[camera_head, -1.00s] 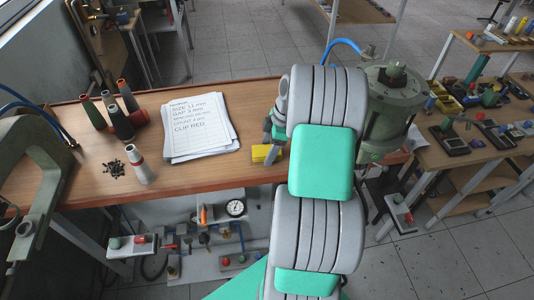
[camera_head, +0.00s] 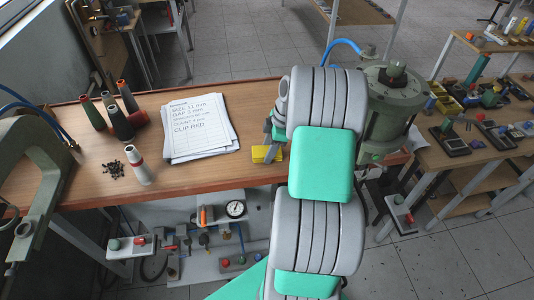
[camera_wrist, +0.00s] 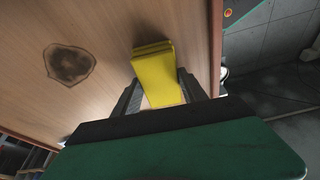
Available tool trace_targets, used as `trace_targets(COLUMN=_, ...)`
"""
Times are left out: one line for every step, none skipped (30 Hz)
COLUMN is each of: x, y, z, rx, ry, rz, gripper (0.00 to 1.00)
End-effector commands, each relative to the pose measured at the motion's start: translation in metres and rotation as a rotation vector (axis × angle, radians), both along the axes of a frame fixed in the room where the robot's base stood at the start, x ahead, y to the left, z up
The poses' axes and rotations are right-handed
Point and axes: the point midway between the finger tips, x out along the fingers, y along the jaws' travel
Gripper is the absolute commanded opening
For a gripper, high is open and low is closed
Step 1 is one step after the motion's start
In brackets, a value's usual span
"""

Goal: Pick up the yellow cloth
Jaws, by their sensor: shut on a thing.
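The yellow cloth (camera_head: 262,154) is a small folded yellow pad near the right end of the wooden workbench, partly hidden by my arm in the head view. In the wrist view the cloth (camera_wrist: 156,76) lies between the two dark fingers of my gripper (camera_wrist: 157,90). My gripper is shut on the cloth. Its fingers also show in the head view (camera_head: 268,138), beside and over the cloth. I cannot tell whether the cloth is clear of the bench top.
The workbench (camera_head: 205,180) holds a stack of printed sheets (camera_head: 198,128), several spools (camera_head: 118,120) and a red-banded cone (camera_head: 139,167) near dark bits. A grey-green cylinder machine (camera_head: 392,110) stands at its right end. A dark stain (camera_wrist: 69,64) marks the wood.

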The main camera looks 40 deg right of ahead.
Motion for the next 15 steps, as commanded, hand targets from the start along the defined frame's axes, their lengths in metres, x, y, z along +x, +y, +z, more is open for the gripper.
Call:
trace_targets(x=0.0001, y=-0.0001, z=0.0000, rx=0.000, ry=0.000, rz=0.000, gripper=0.26)
trace_targets(x=0.0001, y=-0.0001, z=0.0000, rx=0.000, ry=0.000, rz=0.000, gripper=0.24)
trace_targets(x=0.0001, y=-0.0001, z=0.0000, rx=0.000, ry=0.000, rz=0.000, gripper=0.21)
trace_targets(x=0.0001, y=-0.0001, z=0.0000, rx=0.000, ry=0.000, rz=0.000, gripper=0.18)
trace_targets(x=0.0001, y=-0.0001, z=0.0000, rx=0.000, ry=0.000, rz=0.000, gripper=0.16)
trace_targets(x=0.0001, y=-0.0001, z=0.0000, rx=0.000, ry=0.000, rz=0.000, gripper=0.12)
trace_targets(x=0.0001, y=-0.0001, z=0.0000, rx=0.000, ry=0.000, rz=0.000, gripper=0.10)
trace_targets(x=0.0001, y=-0.0001, z=0.0001, rx=0.000, ry=0.000, rz=0.000, gripper=0.10)
trace_targets(x=0.0001, y=-0.0001, z=0.0001, rx=0.000, ry=0.000, rz=0.000, gripper=0.10)
trace_targets(x=0.0001, y=-0.0001, z=0.0001, rx=0.000, ry=0.000, rz=0.000, gripper=0.10)
trace_targets(x=0.0001, y=-0.0001, z=0.0001, rx=0.000, ry=0.000, rz=0.000, gripper=0.10)
trace_targets(x=0.0001, y=-0.0001, z=0.0001, rx=0.000, ry=0.000, rz=0.000, gripper=0.10)
trace_targets(x=0.0001, y=0.0000, z=0.0005, rx=0.000, ry=0.000, rz=0.000, gripper=0.10)
trace_targets(x=0.0001, y=0.0000, z=0.0017, rx=0.000, ry=0.000, rz=0.000, gripper=0.10)
trace_targets(x=0.0001, y=-0.0001, z=0.0044, rx=0.000, ry=0.000, rz=0.000, gripper=0.10)
